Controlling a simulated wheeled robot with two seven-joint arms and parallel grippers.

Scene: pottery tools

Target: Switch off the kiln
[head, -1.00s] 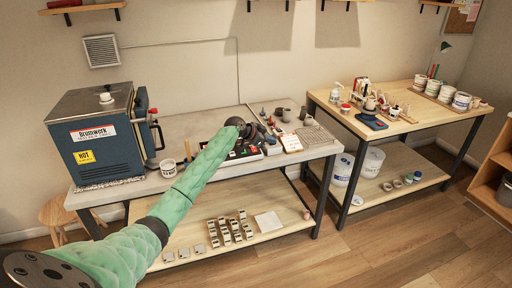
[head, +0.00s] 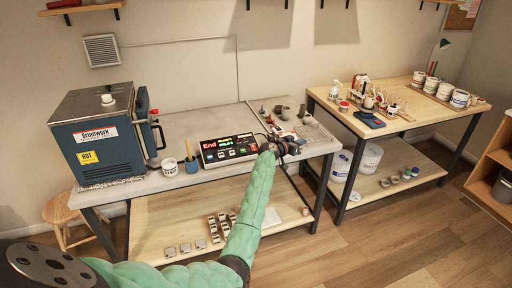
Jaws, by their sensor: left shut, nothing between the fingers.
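The kiln (head: 108,150) is a blue box with a grey top, a "HOT" label and a handle on its right side, at the left end of the grey table. A control box (head: 228,150) with a dark face stands on the table right of it. Its lit display reads "End" in red, with green text beside it and several buttons below. My left gripper (head: 292,146), at the end of the green-sleeved arm, is shut and empty just right of the control box, over the table's right part. My right gripper is out of view.
A white tub (head: 169,167) and a blue cup (head: 192,164) with a tool stand between kiln and control box. Small pots (head: 285,112) are behind my gripper. A second table (head: 400,127) with pottery supplies stands at the right. The grey table's back middle is clear.

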